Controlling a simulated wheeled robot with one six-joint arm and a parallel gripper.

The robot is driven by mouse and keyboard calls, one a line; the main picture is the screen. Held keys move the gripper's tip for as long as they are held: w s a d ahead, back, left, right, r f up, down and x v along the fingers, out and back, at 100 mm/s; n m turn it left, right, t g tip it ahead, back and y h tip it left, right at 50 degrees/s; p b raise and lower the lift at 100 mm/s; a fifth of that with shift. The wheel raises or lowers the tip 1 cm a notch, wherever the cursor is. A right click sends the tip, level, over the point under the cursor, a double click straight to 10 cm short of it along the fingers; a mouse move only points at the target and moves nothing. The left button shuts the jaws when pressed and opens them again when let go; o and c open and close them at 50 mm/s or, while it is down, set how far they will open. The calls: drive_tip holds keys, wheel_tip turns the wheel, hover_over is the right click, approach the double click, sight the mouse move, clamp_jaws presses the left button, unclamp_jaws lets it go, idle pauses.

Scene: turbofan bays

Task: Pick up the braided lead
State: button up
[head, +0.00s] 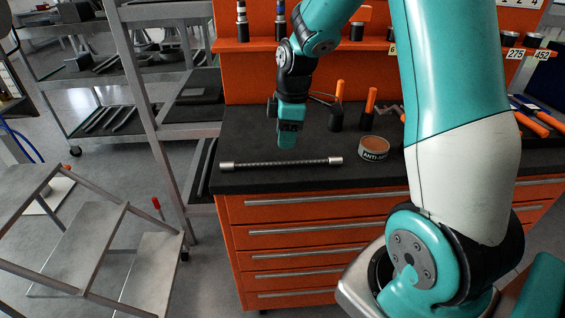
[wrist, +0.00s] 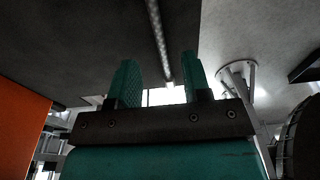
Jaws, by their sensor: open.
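The braided lead (head: 280,163) is a thin dark rod-like length with silver ends. It lies flat along the front edge of the black worktop (head: 235,140). My gripper (head: 287,140) points down over the worktop, just behind the lead's middle in the head view. In the wrist view, my gripper (wrist: 158,60) shows two teal fingers spread apart. The lead (wrist: 158,35) shows in the gap between them in that view, running away from the fingers. I cannot tell the exact height of the fingers above it.
A round tin (head: 374,148) labelled "ANTI-" stands right of the lead. Orange-handled tools (head: 371,100) stand behind it. The orange drawer cabinet (head: 330,230) is below the worktop. A grey shelf rack (head: 165,110) and metal steps (head: 75,240) stand to the left.

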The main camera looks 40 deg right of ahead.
sight(282, 163)
drive_tip(key=f, duration=0.5)
drive_tip(key=f+p, duration=0.1)
drive_tip(key=f, duration=0.1)
drive_tip(key=shift+w+a+f, duration=0.25)
drive_tip(key=shift+w+f, duration=0.1)
drive_tip(key=shift+c, duration=0.3)
clamp_jaws()
